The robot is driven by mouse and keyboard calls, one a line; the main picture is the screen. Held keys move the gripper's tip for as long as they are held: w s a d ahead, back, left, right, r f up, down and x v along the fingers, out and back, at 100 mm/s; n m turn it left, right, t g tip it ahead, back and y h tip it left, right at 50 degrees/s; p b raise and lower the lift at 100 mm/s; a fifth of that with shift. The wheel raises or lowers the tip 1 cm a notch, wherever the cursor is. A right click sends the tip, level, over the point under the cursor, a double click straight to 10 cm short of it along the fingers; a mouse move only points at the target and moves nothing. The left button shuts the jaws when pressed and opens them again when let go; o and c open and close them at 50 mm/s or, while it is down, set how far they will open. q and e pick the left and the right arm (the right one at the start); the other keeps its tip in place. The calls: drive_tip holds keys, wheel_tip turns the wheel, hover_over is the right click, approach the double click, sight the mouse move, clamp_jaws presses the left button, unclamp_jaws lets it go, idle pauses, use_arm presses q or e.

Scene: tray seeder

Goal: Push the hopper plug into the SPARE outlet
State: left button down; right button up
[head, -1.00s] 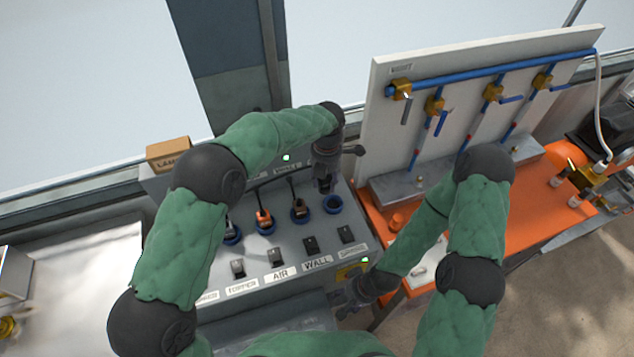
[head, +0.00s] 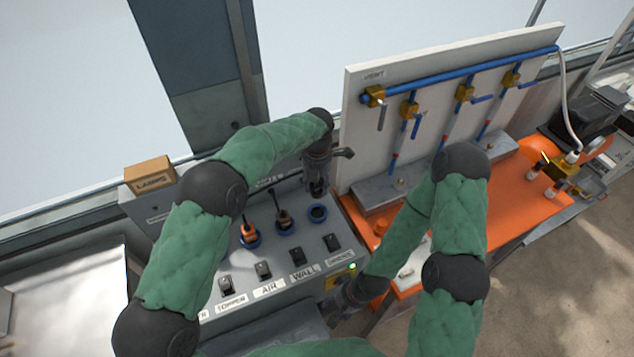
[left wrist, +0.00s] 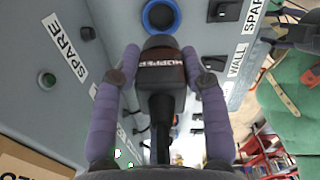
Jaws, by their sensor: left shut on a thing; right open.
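My left gripper (head: 317,190) is shut on the dark hopper plug, and its two fingers (left wrist: 160,85) grip the plug's sides in the left wrist view. The plug (left wrist: 160,65) shows a HOPPER label and a cable trailing back. The blue-ringed outlet (head: 317,212) at the right end of the panel's outlet row is empty. It also shows in the left wrist view (left wrist: 160,15), just beyond the plug's front end; the plug looks outside it. A SPARE label (left wrist: 66,46) stands to the left there. My right gripper (head: 342,300) is open at the panel's front right corner, partly hidden.
Orange (head: 250,234) and brown (head: 283,217) plugs sit in neighbouring blue-ringed outlets. A row of black switches (head: 297,256) lies in front. A LABELS box (head: 150,172) stands at the back left. A white board (head: 358,130) with blue pipes rises to the right.

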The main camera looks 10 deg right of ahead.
use_arm(q)
drive_tip(key=shift+f+b, duration=3.2)
drive_tip(key=shift+f, duration=2.2)
drive_tip(key=shift+f+b, duration=0.55)
drive_tip(key=shift+f, duration=0.05)
drive_tip(key=c, duration=0.6)
unclamp_jaws()
wheel_tip(320, 180, up, 12)
